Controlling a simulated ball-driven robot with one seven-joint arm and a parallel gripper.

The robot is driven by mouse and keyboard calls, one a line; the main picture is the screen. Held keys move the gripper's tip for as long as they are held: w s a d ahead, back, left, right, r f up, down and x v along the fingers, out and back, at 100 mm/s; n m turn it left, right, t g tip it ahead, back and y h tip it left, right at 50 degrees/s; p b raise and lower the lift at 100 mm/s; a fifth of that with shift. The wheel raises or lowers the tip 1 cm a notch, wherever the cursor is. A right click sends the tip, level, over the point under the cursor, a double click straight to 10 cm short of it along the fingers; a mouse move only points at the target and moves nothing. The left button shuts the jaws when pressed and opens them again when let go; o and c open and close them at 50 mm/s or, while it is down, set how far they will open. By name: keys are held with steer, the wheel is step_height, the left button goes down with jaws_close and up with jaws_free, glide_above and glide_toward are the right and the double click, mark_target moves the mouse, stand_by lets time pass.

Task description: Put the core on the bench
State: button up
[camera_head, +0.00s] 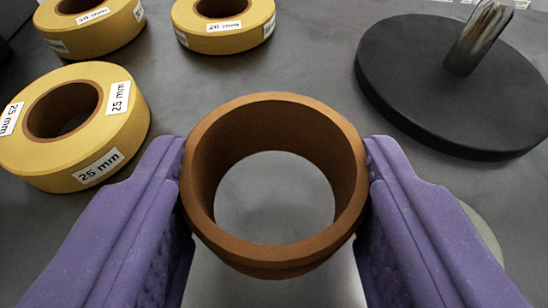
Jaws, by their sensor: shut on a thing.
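The core (274,258) is a brown, open cardboard-like ring in the lower middle of the view. My gripper (275,180) has one purple finger on each side of it and is shut on its outer wall. The ring's opening faces me, and grey surface shows through it. The bench (300,65) is the dark grey surface around and behind it. I cannot tell whether the core's underside touches the bench or is held above it.
Yellow tape rolls labelled 25 mm (122,125), 20 mm (258,38) and 30 mm (115,30) lie at the left and back. A round black base (400,75) with a metal post (478,38) stands at the right. The bench between them is clear.

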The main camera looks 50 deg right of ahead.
mark_target(273, 262)
step_height(273, 262, down, 4)
steer(key=shift+a+r+b, duration=0.1)
steer(key=shift+r+b, duration=0.1)
steer(key=shift+b, duration=0.55)
steer(key=shift+f, duration=0.25)
steer(key=o, duration=0.7)
steer(key=shift+r, duration=0.1)
